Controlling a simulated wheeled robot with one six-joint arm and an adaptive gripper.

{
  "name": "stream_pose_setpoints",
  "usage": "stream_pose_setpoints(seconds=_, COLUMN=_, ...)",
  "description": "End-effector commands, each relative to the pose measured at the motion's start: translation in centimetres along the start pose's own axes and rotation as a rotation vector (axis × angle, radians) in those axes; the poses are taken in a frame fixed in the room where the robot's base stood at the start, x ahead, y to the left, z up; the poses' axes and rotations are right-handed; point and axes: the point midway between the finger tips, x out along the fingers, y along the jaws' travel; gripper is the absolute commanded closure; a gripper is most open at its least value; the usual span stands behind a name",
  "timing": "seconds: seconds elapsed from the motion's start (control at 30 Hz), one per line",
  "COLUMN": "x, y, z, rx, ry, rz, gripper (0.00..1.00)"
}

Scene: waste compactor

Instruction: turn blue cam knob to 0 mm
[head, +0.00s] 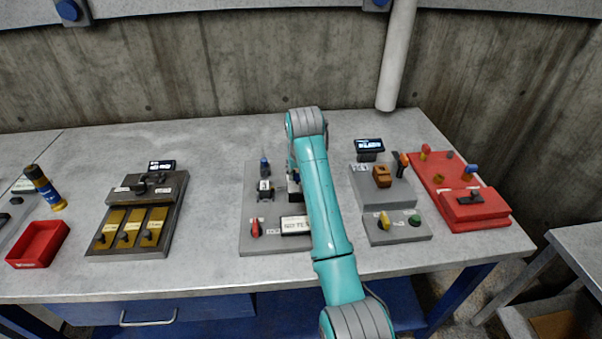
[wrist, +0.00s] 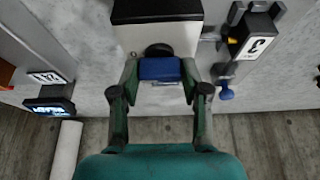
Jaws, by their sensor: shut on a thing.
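The blue cam knob (wrist: 159,69) shows in the wrist view, between the fingertips of my gripper (wrist: 159,78). My gripper is shut on it, one finger on each side. Behind the knob is a round black part and a white block with a dark top (wrist: 157,12). In the head view my teal arm reaches over the grey plate (head: 250,215) and hides the knob and most of the gripper. I cannot read a mm setting for the knob.
A smaller blue-topped part (wrist: 226,90) stands beside the gripper. The grey plate also bears a red knob (head: 255,229) and a white label plate (head: 296,226). A grey unit with a lit display (head: 369,145) and a red station (head: 475,206) stand to the right.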

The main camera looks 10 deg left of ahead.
Motion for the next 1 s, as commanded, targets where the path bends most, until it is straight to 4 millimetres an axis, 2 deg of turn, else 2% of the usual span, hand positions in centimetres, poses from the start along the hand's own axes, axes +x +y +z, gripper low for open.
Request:
stream_pose_setpoints(seconds=0.07, x=0.0, y=0.0, z=0.0, rx=0.001, ry=-0.001, rz=0.0, gripper=0.89)
stream_pose_setpoints(seconds=0.1, x=0.0, y=0.0, z=0.0, rx=0.001, ry=-0.001, rz=0.0, gripper=0.47)
stream_pose_setpoints(seconds=0.17, x=0.0, y=0.0, z=0.0, rx=0.001, ry=-0.001, rz=0.0, gripper=0.32)
stream_pose_setpoints(seconds=0.2, x=0.0, y=0.0, z=0.0, rx=0.001, ry=-0.001, rz=0.0, gripper=0.29)
stream_pose_setpoints(seconds=0.47, x=0.0, y=0.0, z=0.0, rx=0.0, ry=0.0, rz=0.0, gripper=0.29)
stream_pose_setpoints(seconds=0.63, x=-1.0, y=0.0, z=-0.1, rx=0.0, ry=0.002, rz=-0.001, gripper=0.29)
stream_pose_setpoints(seconds=0.77, x=-3.0, y=0.0, z=-0.1, rx=0.0, ry=0.004, rz=-0.001, gripper=0.29)
stream_pose_setpoints(seconds=1.0, x=-7.8, y=0.0, z=-0.1, rx=0.0, ry=0.003, rz=0.0, gripper=0.29)
